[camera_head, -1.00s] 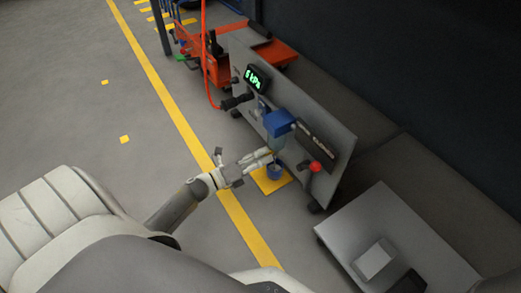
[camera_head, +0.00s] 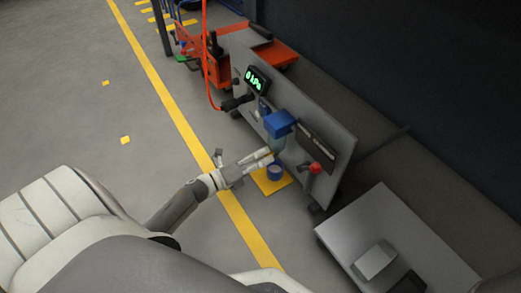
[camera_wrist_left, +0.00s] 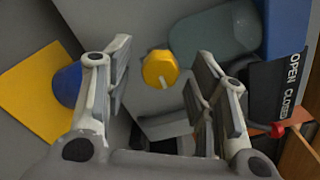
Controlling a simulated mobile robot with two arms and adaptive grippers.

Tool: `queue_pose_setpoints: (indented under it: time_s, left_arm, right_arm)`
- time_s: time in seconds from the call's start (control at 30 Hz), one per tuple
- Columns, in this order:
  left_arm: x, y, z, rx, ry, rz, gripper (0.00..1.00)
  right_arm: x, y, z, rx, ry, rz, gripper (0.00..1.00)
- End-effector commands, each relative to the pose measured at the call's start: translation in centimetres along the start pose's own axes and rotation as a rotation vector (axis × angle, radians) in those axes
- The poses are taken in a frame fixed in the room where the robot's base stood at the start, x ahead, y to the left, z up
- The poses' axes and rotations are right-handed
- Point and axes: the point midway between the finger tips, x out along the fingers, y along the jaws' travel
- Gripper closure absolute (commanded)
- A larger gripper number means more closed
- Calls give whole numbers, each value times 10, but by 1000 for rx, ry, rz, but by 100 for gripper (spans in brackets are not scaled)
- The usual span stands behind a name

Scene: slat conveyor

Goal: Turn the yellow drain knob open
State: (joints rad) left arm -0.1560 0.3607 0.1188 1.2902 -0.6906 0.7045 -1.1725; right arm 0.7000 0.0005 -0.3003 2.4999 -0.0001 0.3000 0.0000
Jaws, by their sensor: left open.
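The yellow drain knob (camera_wrist_left: 160,69) shows in the left wrist view, a small round knob with a pale mark on its face. It lies below the clear bowl (camera_wrist_left: 212,36) of a blue-topped unit (camera_head: 280,122) on the grey panel. My left gripper (camera_head: 268,157) is open beneath that bowl. In the left wrist view its fingers stand on either side of the knob, with visible gaps. I cannot pick out the knob in the head view. My right gripper is not in view.
A blue cup (camera_head: 274,173) stands on a yellow mat (camera_head: 267,187) below the gripper. A red handle (camera_head: 315,168) and a dark OPEN/CLOSED sign (camera_wrist_left: 279,88) are close by. A display (camera_head: 256,78) reads 0 kPa. A grey cart (camera_head: 350,225) is at lower right.

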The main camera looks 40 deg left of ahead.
Motion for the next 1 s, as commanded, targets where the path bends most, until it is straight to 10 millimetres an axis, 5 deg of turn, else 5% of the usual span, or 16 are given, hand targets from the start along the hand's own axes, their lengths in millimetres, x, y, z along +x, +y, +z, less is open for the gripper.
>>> queue_pose_setpoints:
  time_s: [0.27,0.7,1.0]
  left_arm:
    - [-14,1,-1,-1,1,2,49]
    - [-100,1,0,1,1,3,49]
    - [-121,0,0,0,0,0,49]
  right_arm:
    - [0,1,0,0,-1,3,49]
    - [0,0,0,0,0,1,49]
    - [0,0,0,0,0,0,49]
